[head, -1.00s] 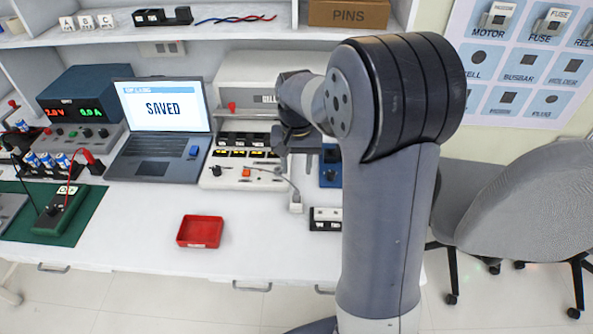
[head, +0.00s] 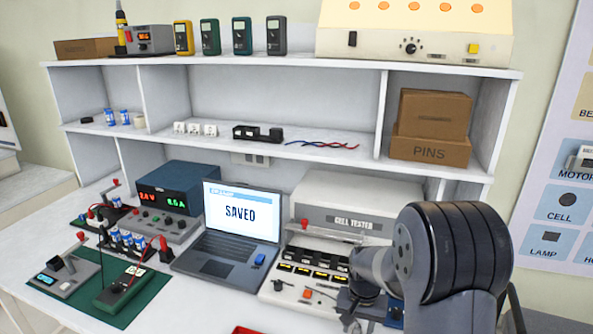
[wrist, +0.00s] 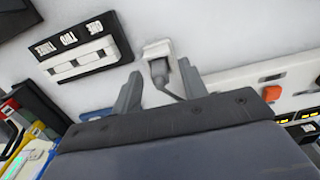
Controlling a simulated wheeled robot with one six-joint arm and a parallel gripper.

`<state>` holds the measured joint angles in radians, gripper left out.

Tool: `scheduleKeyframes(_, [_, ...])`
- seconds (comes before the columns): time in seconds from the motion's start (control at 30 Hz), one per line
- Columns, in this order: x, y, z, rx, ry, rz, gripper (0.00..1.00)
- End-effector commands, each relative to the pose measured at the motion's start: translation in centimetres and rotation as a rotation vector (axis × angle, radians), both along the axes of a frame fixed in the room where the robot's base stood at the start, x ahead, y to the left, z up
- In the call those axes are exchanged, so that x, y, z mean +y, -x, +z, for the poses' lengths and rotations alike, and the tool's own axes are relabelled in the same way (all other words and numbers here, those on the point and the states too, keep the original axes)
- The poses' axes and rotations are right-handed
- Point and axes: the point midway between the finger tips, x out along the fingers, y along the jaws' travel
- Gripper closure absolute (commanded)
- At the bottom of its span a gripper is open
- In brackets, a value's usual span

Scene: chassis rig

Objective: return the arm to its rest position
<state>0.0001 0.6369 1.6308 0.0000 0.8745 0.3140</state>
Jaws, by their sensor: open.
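My arm (head: 450,255) stands at the lower right of the head view, bent over at its elbow, with its wrist reaching down toward the bench. My gripper (wrist: 160,84) shows in the wrist view with its two grey fingers apart. Between and beyond the fingers is a small white block with a grey plug and cable (wrist: 160,70). I cannot tell how close the fingers are to it. Nothing is seen gripped. In the head view the gripper's fingertips are not clear, low beside the cell tester.
The cell tester (head: 340,222) stands close behind my wrist. A laptop (head: 238,225) reading SAVED is left of it. A red tray (head: 245,330) barely shows at the bottom edge. A black switch strip (wrist: 85,55) lies near the fingers. Shelves with boxes (head: 430,152) rise behind.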

Motion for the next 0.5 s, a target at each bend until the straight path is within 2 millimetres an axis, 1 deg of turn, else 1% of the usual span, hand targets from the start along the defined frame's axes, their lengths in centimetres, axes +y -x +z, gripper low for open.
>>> scheduleKeyframes(0.03, [0.0,0.1,-0.6,0.002,0.0,0.0,0.59])
scheduleKeyframes(0.07, [0.0,0.0,-0.6,0.001,0.0,0.0,0.59])
scheduleKeyframes(0.1, [0.0,0.0,0.1,-0.002,0.0,0.0,0.59])
scheduleKeyframes(0.17, [0.0,0.0,0.3,-0.002,0.0,0.0,0.59])
scheduleKeyframes(0.5, [0.0,0.0,0.5,-0.001,0.0,0.0,0.59])
